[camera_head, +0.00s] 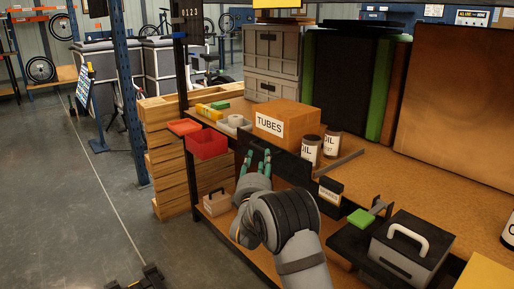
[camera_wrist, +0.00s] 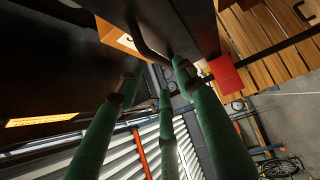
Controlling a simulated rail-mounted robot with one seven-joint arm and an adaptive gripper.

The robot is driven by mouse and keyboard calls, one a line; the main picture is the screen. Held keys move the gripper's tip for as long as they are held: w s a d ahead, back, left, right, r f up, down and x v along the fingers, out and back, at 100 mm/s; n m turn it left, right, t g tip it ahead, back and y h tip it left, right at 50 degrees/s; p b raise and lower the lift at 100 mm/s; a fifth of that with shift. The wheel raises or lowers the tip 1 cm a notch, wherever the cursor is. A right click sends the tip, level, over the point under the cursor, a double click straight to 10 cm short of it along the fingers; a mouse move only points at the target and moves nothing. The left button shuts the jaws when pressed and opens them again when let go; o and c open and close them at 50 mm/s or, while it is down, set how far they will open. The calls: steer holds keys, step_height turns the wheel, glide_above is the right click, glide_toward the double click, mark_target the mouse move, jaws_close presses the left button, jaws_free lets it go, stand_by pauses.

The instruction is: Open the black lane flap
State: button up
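The black lane flap (camera_head: 289,166) is a dark upright panel along the shelf's front edge, before the TUBES box. My gripper (camera_head: 255,162) is at the flap's left part, with its green fingers pointing up and apart. In the wrist view, the gripper (camera_wrist: 158,82) shows green fingers spread with a gap between them. A dark curved bar, like a handle (camera_wrist: 150,46), runs just beyond the fingertips near a dark panel. I cannot tell whether the fingers touch it. The flap's lower left part is hidden behind the gripper and arm.
The TUBES box (camera_head: 285,122) and two dark cans (camera_head: 311,150) stand behind the flap. A red bin (camera_head: 207,143) is left of it. A grey case with a white handle (camera_head: 411,246) stands at the lower right. Open floor (camera_head: 80,210) lies left.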

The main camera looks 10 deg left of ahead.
mark_target(260, 150)
steer(key=w, duration=0.5)
steer(key=w+r, duration=0.1)
steer(key=w, duration=0.1)
steer(key=shift+w+a, duration=0.1)
steer(key=shift+w, duration=0.05)
steer(key=c, duration=0.4)
jaws_close()
steer(key=shift+f, duration=0.1)
stand_by(0.3)
